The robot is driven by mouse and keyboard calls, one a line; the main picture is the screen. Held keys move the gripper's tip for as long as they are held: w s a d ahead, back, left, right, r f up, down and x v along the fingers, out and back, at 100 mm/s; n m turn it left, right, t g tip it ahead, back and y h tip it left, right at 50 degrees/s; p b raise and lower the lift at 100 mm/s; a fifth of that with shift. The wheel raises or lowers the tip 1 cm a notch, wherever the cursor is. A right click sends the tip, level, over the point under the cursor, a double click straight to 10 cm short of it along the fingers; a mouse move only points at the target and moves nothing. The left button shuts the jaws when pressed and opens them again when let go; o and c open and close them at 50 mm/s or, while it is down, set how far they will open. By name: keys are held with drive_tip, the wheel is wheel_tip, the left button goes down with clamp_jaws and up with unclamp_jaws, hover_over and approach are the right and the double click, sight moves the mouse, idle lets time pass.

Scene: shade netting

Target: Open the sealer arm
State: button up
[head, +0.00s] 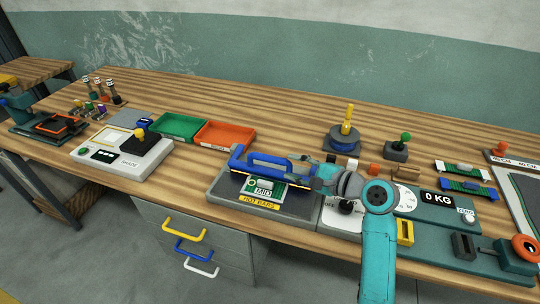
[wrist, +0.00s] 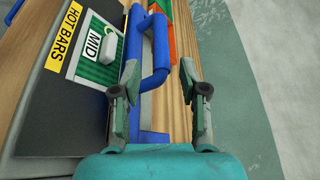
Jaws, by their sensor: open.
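The sealer (head: 222,190) is a grey bed with a yellow HOT BARS label at its front. Its blue sealer arm (head: 262,160) lies low across the back of the bed, with a blue loop handle (wrist: 161,45). A green and white packet marked MID (head: 264,189) lies on the bed in front of the arm; it also shows in the wrist view (wrist: 97,47). My gripper (head: 318,178) is at the right end of the sealer. In the wrist view my gripper (wrist: 158,75) is open, the handle showing between its fingers. Contact cannot be told.
A green tray (head: 180,127) and an orange tray (head: 229,145) stand behind and left of the sealer. A white shade device (head: 95,140) is further left. A scale (head: 440,208) reading 0 KG is right of my arm. A blue-based yellow post (head: 346,130) stands behind.

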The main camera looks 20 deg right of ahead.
sight(275, 161)
drive_tip(key=x, duration=0.9)
drive_tip(key=shift+w+a+f, duration=0.15)
drive_tip(key=shift+w+a, duration=0.05)
drive_tip(key=shift+w, duration=0.05)
drive_tip(key=shift+c, duration=0.2)
clamp_jaws()
